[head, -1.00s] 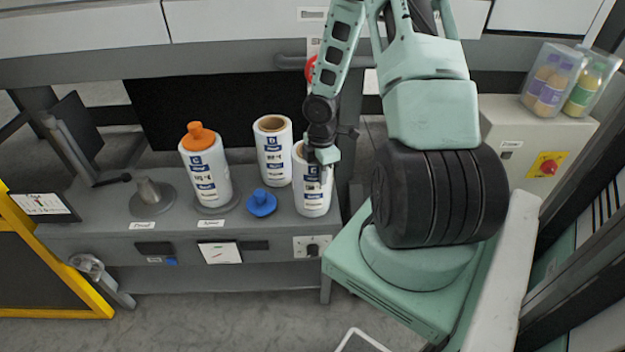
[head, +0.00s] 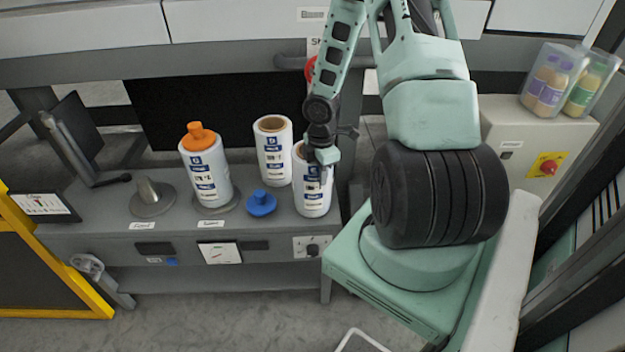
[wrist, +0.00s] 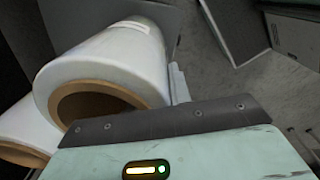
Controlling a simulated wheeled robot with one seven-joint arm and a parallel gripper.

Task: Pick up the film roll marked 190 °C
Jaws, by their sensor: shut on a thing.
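Three white film rolls with blue-and-white labels stand on the grey bench; the temperature markings are too small to read. The right roll (head: 313,198) is at the bench's right end, and my gripper (head: 318,160) is shut on it at its upper part. In the wrist view the held roll (wrist: 125,50) shows its brown core opening in front of the gripper. The middle roll (head: 273,155) stands close behind and left of it, and a roll shows at the lower left of the wrist view (wrist: 22,128). The left roll (head: 206,175) has an orange cap and stands on a round base.
A blue knobbed piece (head: 261,203) lies just left of the held roll. An empty grey spindle base (head: 151,198) stands at the bench's left. A grey frame post (head: 348,150) is close right of the gripper. A control box (head: 540,130) stands further right.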

